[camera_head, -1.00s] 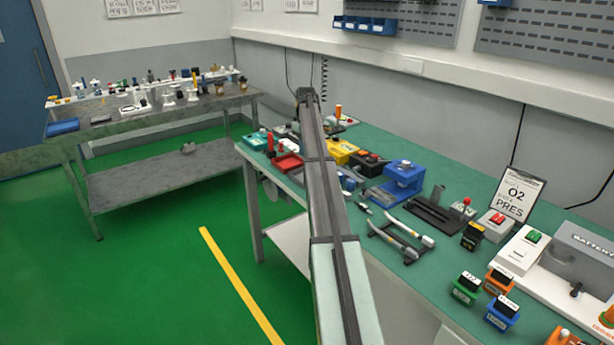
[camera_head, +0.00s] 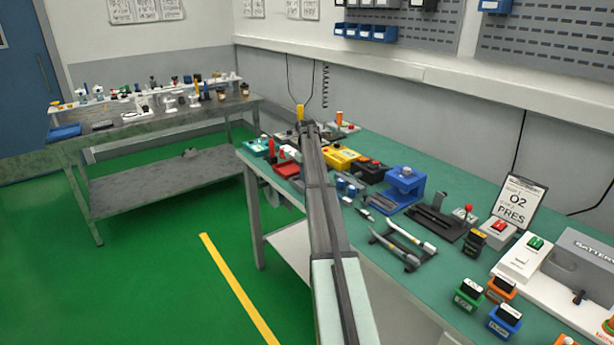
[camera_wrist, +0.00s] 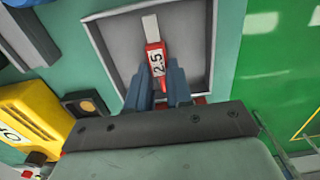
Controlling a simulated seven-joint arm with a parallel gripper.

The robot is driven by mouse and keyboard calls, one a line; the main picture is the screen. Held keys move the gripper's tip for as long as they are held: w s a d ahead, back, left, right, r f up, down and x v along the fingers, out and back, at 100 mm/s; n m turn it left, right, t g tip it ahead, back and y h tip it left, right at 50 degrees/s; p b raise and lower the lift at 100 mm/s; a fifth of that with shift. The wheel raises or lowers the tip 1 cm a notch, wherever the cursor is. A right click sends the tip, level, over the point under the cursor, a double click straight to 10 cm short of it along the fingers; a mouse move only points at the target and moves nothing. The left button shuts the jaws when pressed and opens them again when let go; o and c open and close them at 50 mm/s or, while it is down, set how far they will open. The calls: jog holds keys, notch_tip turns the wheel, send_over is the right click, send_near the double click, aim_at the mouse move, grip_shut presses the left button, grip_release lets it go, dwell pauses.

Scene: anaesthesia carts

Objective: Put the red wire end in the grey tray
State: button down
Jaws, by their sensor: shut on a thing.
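The red wire end (camera_wrist: 158,62), marked 2.5 with a pale tip, is held between the two blue fingers of my gripper (camera_wrist: 160,82) in the wrist view. My gripper is shut on it. The grey tray (camera_wrist: 122,45), a square with a raised rim, lies behind and beneath the wire end in that view. The wire end shows within the tray's outline; I cannot tell whether it touches the tray floor. In the head view my arm hides the wire end and fingers at the bench's far end.
In the wrist view a yellow block (camera_wrist: 30,115) lies left of the tray, and green floor (camera_wrist: 280,60) shows to the right. In the head view a red tray (camera_head: 287,166) and a blue stand (camera_head: 405,185) stand on the crowded green bench.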

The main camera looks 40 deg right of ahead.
jog(key=shift+f, duration=0.1)
jog(key=c, duration=1.5)
grip_release()
jog(key=o, duration=0.5)
notch_tip(320, 180, up, 12)
jog(key=shift+r, duration=0.1)
